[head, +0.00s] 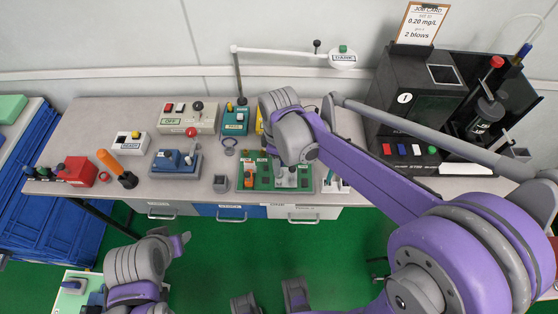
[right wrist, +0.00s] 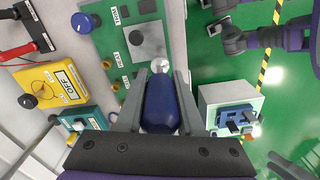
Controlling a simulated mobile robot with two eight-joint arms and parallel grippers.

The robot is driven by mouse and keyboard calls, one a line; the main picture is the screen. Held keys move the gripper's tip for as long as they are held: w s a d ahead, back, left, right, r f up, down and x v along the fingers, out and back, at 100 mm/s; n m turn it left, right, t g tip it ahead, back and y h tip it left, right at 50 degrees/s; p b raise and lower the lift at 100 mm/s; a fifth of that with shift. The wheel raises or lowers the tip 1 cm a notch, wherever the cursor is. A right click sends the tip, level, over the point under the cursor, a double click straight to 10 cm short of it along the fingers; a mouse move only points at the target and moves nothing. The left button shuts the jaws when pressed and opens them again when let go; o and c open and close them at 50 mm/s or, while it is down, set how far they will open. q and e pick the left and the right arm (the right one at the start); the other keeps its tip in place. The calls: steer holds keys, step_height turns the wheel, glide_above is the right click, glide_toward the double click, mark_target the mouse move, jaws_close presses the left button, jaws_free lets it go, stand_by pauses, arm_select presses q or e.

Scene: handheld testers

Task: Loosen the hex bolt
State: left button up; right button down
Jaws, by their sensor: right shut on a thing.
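The green board (head: 262,184) lies on the bench, with a grey plate (right wrist: 140,42) on it in the right wrist view. My right gripper (right wrist: 158,95) is shut on a tool with a dark blue handle (right wrist: 160,108). A shiny round metal piece (right wrist: 160,65) shows at the handle's far end, over the edge of the plate. I cannot tell whether this is the tool's end or the hex bolt's head, or whether they touch. In the head view my right arm covers part of the board. My left arm is low at the left; its jaws are not clear.
A blue knob (right wrist: 84,22) stands on the board's corner. A yellow meter (right wrist: 50,85) and a teal box (head: 235,121) stand close by. An orange-handled tool (head: 109,161) stands at the left. A black cabinet (head: 412,92) fills the right. Bare bench shows between devices.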

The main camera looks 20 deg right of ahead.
steer(key=shift+f+b, duration=1.2)
steer(key=shift+f, duration=0.65)
steer(key=shift+f+b, duration=0.7)
steer(key=shift+f, duration=0.3)
steer(key=n, duration=0.6)
steer(key=n, duration=0.6)
